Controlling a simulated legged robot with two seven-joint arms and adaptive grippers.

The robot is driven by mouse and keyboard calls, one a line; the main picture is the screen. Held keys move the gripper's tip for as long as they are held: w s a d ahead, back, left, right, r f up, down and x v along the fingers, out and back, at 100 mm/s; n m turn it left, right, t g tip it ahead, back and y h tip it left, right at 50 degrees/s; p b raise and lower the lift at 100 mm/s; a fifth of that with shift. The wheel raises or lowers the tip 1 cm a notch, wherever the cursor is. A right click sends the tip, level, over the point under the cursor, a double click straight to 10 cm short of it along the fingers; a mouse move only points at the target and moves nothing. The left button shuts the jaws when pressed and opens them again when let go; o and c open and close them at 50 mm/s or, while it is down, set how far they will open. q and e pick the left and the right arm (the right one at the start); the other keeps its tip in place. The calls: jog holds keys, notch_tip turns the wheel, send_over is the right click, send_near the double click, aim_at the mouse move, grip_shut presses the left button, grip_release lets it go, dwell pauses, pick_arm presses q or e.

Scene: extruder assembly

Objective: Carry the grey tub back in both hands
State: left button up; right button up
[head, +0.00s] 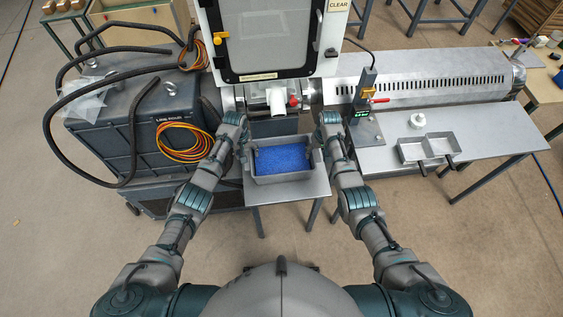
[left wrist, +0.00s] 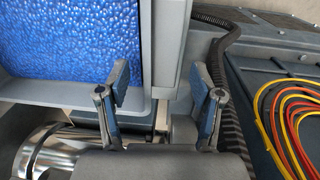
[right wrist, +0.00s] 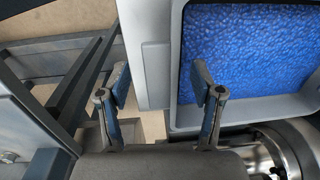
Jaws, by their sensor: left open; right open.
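The grey tub (head: 288,179), filled with blue pellets (head: 282,160), sits upright on a small grey table below the machine. My left gripper (head: 244,160) is at its left side, and my right gripper (head: 322,155) is at its right side. In the left wrist view the open fingers (left wrist: 160,88) stand apart on either side of the tub's side wall and grip piece (left wrist: 167,45). In the right wrist view the open fingers (right wrist: 163,84) likewise straddle the opposite side (right wrist: 155,70). Whether any finger touches the tub is unclear.
A white machine (head: 270,70) with a spout (head: 278,101) stands just behind the tub. A dark cabinet (head: 100,130) with coiled orange cables (head: 185,142) is at left. Open floor lies in front.

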pick_arm(q)
jog(key=shift+d+f, duration=0.25)
jog(key=shift+f, duration=0.65)
pick_arm(e)
notch_tip(320, 180, down, 2)
jog(key=shift+d, duration=0.15)
pick_arm(q)
jog(key=shift+f, duration=0.1)
jog(key=shift+a, duration=0.15)
pick_arm(e)
jog(key=shift+a, duration=0.25)
pick_arm(q)
jog(key=shift+a, duration=0.15)
pick_arm(e)
jog(key=shift+a, duration=0.1)
